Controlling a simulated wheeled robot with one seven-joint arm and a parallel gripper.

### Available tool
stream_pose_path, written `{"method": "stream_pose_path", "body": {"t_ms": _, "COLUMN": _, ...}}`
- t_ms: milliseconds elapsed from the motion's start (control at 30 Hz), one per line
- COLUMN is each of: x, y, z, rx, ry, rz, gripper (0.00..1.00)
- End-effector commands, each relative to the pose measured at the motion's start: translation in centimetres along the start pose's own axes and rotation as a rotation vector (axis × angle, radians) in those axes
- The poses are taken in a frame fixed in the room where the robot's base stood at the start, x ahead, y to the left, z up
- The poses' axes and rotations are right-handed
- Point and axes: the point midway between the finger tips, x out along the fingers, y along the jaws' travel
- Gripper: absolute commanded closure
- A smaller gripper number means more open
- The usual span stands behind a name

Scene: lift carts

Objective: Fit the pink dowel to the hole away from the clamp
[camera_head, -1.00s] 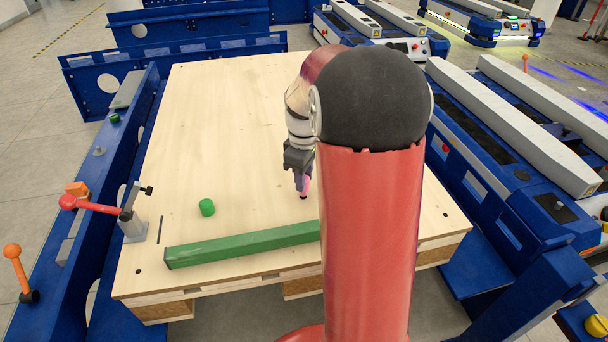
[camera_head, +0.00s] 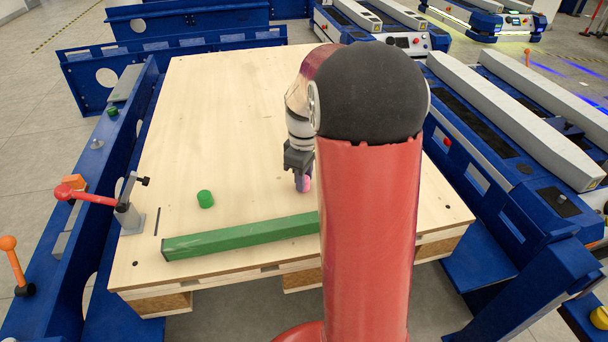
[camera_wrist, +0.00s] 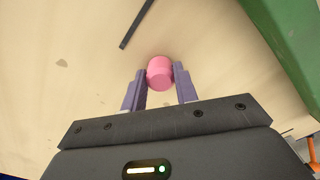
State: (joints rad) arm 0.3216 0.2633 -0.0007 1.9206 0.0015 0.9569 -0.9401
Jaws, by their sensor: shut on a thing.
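The pink dowel (camera_wrist: 160,72) is between the two purple fingers of my gripper (camera_wrist: 160,86), which is shut on it. In the head view the dowel (camera_head: 307,184) shows partly beside my gripper (camera_head: 302,182), low over the wooden board (camera_head: 225,120). No hole shows around the dowel in either view; whether its lower end is in one is hidden. The clamp (camera_head: 128,210), with a red handle, stands at the board's left edge, well away from the dowel. A dark open hole (camera_head: 447,207) shows at the board's right.
A green bar (camera_head: 240,236) lies along the board's front, also at the wrist view's upper right (camera_wrist: 290,40). A green cylinder (camera_head: 205,199) stands between clamp and gripper. A dark slot (camera_wrist: 136,24) lies beyond the dowel. The board's back is clear. My arm hides its right middle.

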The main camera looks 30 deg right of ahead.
Motion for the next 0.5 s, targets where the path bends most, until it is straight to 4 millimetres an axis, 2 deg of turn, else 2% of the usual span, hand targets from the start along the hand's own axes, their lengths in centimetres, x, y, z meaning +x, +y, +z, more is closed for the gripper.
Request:
{"method": "stream_pose_path", "body": {"t_ms": 67, "x": 0.3, "y": 0.0, "z": 0.01, "rx": 0.0, "ry": 0.0, "rz": 0.0, "gripper": 0.93}}
{"method": "stream_pose_path", "body": {"t_ms": 100, "x": 0.17, "y": 0.0, "z": 0.0, "rx": 0.0, "ry": 0.0, "rz": 0.0, "gripper": 0.67}}
{"method": "stream_pose_path", "body": {"t_ms": 267, "x": 0.17, "y": 0.0, "z": 0.0, "rx": 0.0, "ry": 0.0, "rz": 0.0, "gripper": 0.46}}
{"method": "stream_pose_path", "body": {"t_ms": 500, "x": 0.16, "y": 0.0, "z": 0.0, "rx": 0.0, "ry": 0.0, "rz": 0.0, "gripper": 0.45}}
